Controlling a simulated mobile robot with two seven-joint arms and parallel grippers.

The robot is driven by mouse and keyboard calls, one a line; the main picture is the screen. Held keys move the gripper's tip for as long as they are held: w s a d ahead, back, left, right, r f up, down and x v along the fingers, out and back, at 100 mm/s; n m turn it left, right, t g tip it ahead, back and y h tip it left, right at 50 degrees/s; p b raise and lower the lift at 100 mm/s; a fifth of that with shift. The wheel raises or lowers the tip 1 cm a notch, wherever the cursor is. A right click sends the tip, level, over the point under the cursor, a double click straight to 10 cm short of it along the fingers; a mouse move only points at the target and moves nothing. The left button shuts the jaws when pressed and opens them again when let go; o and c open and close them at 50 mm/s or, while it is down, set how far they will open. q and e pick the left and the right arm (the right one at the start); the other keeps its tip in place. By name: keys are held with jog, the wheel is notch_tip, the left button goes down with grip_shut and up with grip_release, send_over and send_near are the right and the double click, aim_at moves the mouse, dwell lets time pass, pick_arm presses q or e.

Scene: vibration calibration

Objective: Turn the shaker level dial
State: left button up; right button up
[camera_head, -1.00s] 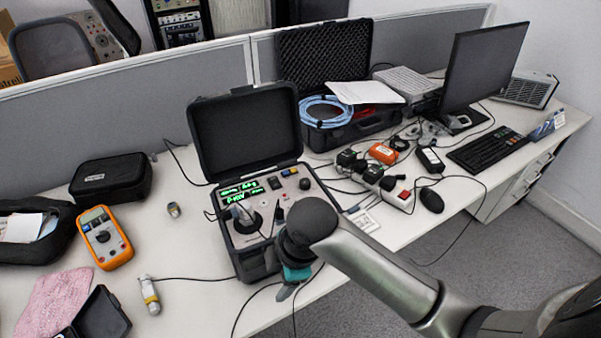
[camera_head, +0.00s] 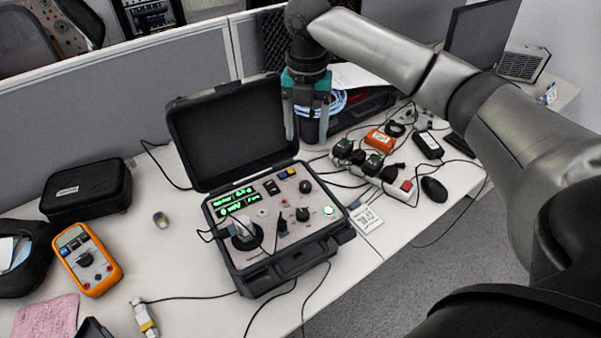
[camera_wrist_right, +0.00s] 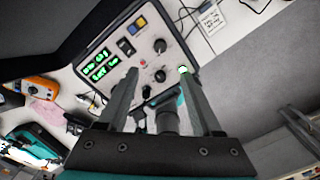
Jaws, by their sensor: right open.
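The open black case (camera_head: 290,262) holds a grey panel with green displays (camera_head: 234,200), a round shaker (camera_head: 243,235) and several dark knobs, including an upper knob (camera_head: 305,187) and a middle knob (camera_head: 302,214). I cannot tell which is the level dial. My right gripper (camera_head: 306,138) is open and empty, fingers down, above the panel's back right side by the lid. In the right wrist view its fingers (camera_wrist_right: 159,76) frame the knobs, with the upper knob (camera_wrist_right: 160,46) beyond them. A teal part at that view's lower left may be my left gripper; its fingers are unclear.
The raised lid (camera_head: 228,130) stands behind the panel. Cables, a power strip (camera_head: 400,190) and an orange box (camera_head: 379,140) lie at right. An orange multimeter (camera_head: 87,260) and a black pouch (camera_head: 88,190) are at left. The front desk edge is close to the case.

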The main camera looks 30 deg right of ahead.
aim_at(306, 184)
notch_tip(306, 184, down, 15)
jog(key=shift+f+b, duration=0.1)
jog(key=shift+b, duration=1)
grip_shut()
